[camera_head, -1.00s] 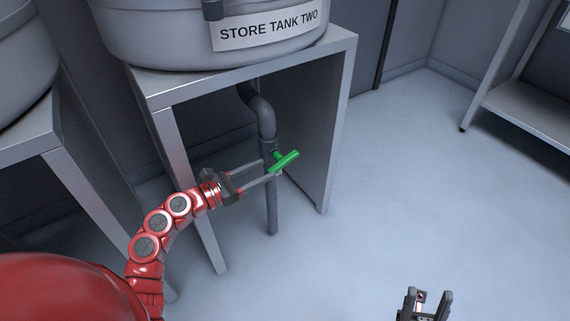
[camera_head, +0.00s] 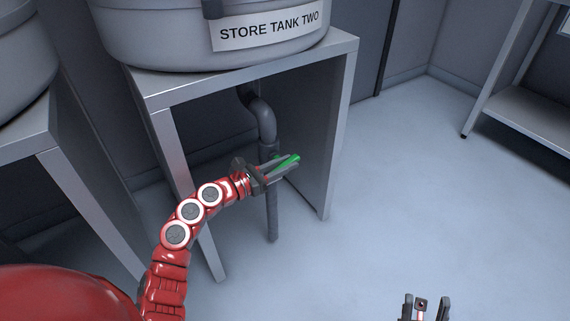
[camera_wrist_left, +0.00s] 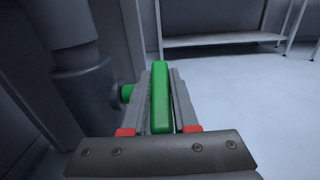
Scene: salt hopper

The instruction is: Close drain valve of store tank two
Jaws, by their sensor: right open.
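Store tank two (camera_head: 150,35) is the grey tank with the white name label (camera_head: 268,27). A grey drain pipe (camera_head: 264,118) bends down beneath it. The green drain valve handle (camera_head: 291,158) is a bar on the pipe's front, and shows upright in the left wrist view (camera_wrist_left: 160,98). My left gripper (camera_head: 284,164) has its fingers on both sides of the handle, close against it, and looks shut on it. The fingers hide part of the handle and its stem. My right gripper (camera_head: 426,305) is open and empty at the bottom edge, away from the valve.
The tank stands on a grey metal stand (camera_head: 225,72), whose legs and side panel flank the pipe. Another tank on a stand (camera_head: 35,140) is at the left. A shelf rack (camera_head: 525,112) stands at the right. The pale floor (camera_head: 420,190) between is clear.

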